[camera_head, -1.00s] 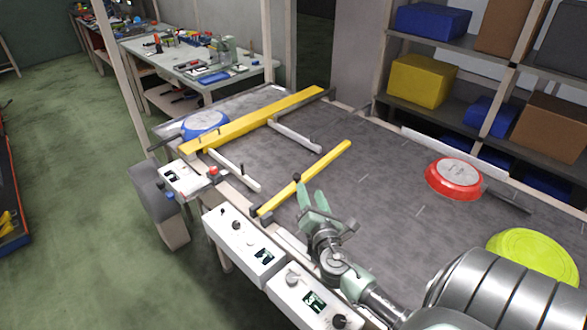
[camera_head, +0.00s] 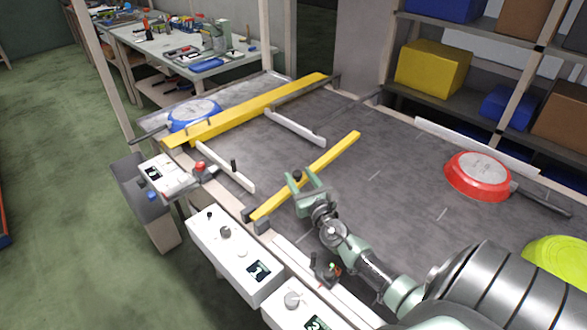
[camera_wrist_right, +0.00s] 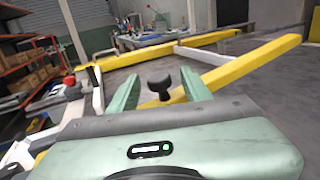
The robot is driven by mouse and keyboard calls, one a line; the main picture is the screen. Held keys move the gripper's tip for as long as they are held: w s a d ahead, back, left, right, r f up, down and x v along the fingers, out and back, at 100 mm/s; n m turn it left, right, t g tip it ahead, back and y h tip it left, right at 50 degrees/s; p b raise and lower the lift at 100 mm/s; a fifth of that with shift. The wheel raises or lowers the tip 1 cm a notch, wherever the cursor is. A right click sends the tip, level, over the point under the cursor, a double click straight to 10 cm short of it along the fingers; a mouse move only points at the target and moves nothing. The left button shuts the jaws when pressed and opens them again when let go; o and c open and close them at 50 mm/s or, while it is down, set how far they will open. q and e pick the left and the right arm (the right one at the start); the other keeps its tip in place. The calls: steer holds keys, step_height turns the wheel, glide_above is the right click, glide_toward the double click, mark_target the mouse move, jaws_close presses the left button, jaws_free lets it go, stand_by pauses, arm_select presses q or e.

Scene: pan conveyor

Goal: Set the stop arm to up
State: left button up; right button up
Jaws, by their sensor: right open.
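A yellow bar (camera_head: 330,158), which appears to be the stop arm, lies slanted across the dark conveyor (camera_head: 390,200). Its near end meets a dark pivot block at the conveyor's front edge. A black knob (camera_head: 297,175) stands up from the bar. My right gripper (camera_head: 308,180) is open at the bar, its green fingers by the knob. In the right wrist view the knob (camera_wrist_right: 159,86) shows between the two spread fingers (camera_wrist_right: 160,92), apart from both. The bar (camera_wrist_right: 245,65) runs off behind the right finger there. My left gripper is not in view.
A blue pan (camera_head: 193,115) sits beyond a wider yellow beam (camera_head: 250,113). A red pan (camera_head: 478,174) and a lime-green pan (camera_head: 555,262) are at the right. White guide rails (camera_head: 225,167) and control boxes (camera_head: 235,255) line the front left. The middle of the belt is clear.

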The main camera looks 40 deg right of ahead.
mark_target(295, 171)
steer(key=x, duration=0.4)
steer(key=shift+w+d, duration=0.1)
steer(key=shift+w, duration=0.3)
jaws_close()
stand_by(1.1)
